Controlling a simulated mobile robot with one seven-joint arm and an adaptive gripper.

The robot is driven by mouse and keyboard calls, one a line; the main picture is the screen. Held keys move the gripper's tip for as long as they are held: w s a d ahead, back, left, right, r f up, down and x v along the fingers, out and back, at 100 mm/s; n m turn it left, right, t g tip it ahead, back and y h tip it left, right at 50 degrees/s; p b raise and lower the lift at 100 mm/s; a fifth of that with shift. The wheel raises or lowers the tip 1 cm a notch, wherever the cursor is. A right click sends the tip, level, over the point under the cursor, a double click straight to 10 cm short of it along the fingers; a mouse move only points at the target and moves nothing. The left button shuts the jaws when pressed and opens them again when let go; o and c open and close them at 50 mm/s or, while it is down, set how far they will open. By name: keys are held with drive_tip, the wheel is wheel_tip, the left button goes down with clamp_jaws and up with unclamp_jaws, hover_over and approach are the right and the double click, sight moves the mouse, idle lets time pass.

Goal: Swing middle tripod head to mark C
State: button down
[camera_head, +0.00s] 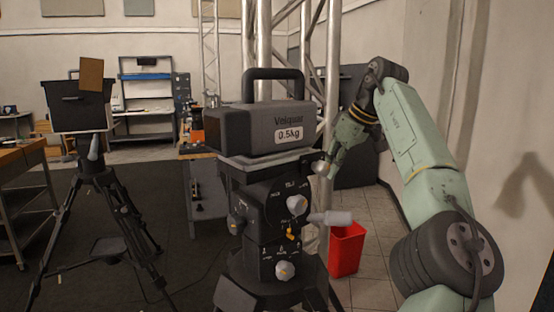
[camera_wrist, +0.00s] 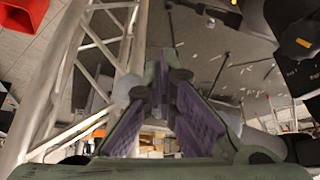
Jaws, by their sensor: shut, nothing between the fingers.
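The middle tripod head (camera_head: 268,212) is black, with grey knobs, small white markings and an orange pointer. The markings are too small for me to read a mark C. A pale handle (camera_head: 334,218) sticks out from its right side. A dark block labelled 0.5kg (camera_head: 250,130) sits on its top plate. My gripper (camera_head: 322,170) is at the right of the head, just below the block's level; whether it touches is unclear. In the wrist view my gripper (camera_wrist: 164,62) has its purple-padded fingers shut and empty. Part of the dark head with a knob (camera_wrist: 296,45) shows at upper right there.
A metal truss (camera_head: 325,60) stands behind the head, and it rises at left in the wrist view (camera_wrist: 75,70). A red bin (camera_head: 347,250) stands on the floor at right. Another tripod (camera_head: 97,190) with a dark box stands at left. Dark floor lies between the tripods.

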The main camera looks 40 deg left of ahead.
drive_tip(key=shift+a, duration=0.2)
idle(0.3)
drive_tip(key=shift+s+a, duration=0.1)
drive_tip(key=shift+a, duration=1.15)
drive_tip(key=shift+d, duration=0.1)
idle(0.3)
drive_tip(key=shift+d, duration=0.7)
idle(0.3)
